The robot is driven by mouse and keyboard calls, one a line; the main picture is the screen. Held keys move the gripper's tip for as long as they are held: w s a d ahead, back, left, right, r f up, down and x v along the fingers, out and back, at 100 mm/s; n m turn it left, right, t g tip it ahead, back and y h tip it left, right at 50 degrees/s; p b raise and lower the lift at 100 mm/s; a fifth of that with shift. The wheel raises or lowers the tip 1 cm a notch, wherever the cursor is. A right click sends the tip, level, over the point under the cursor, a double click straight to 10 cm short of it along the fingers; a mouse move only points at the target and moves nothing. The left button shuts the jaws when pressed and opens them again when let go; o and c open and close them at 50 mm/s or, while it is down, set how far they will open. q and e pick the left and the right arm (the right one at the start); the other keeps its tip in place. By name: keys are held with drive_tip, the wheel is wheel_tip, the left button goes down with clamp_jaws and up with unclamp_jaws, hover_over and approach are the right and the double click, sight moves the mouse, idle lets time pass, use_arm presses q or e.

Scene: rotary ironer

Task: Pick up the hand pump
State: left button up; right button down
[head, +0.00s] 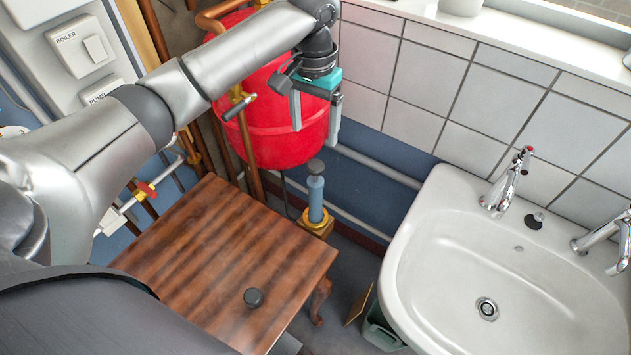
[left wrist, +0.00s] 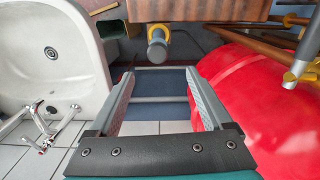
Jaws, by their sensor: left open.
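The hand pump (head: 316,198) stands upright on the floor between the wooden table and the sink. It has a blue-grey barrel, a dark knob on top and a brass-coloured base. My left gripper (head: 315,125) is open and empty above and behind the pump, in front of the red vessel, with its fingers pointing down. In the left wrist view, the pump (left wrist: 157,48) shows knob-first beyond the open fingers of my left gripper (left wrist: 160,77), apart from them. My right gripper is not in view.
The red vessel (head: 270,135) and copper pipes stand close to my left gripper. The white sink (head: 425,240) is to the right. A grey pipe (head: 375,168) runs along the blue wall.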

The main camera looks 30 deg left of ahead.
use_arm(q)
drive_tip(key=shift+a+f, duration=0.1)
drive_tip(key=shift+f, duration=0.2)
hover_over(314, 165)
wheel_tip(314, 165, down, 5)
drive_tip(key=shift+b, duration=0.45)
wheel_tip(314, 165, down, 3)
drive_tip(key=shift+r, duration=0.1)
drive_tip(key=shift+f+b, duration=0.3)
drive_tip(key=shift+f, duration=0.65)
wheel_tip(314, 165, down, 5)
drive_tip(key=shift+w+r+b, duration=0.1)
drive_tip(key=shift+r+b, duration=0.1)
drive_tip(key=shift+b, duration=0.2)
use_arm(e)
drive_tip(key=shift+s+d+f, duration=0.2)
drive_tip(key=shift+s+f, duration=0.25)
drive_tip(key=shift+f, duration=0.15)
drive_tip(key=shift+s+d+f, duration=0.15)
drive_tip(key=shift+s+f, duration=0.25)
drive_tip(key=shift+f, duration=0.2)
use_arm(q)
drive_tip(key=shift+c, duration=1.3)
drive_tip(key=c, duration=1)
clamp_jaws()
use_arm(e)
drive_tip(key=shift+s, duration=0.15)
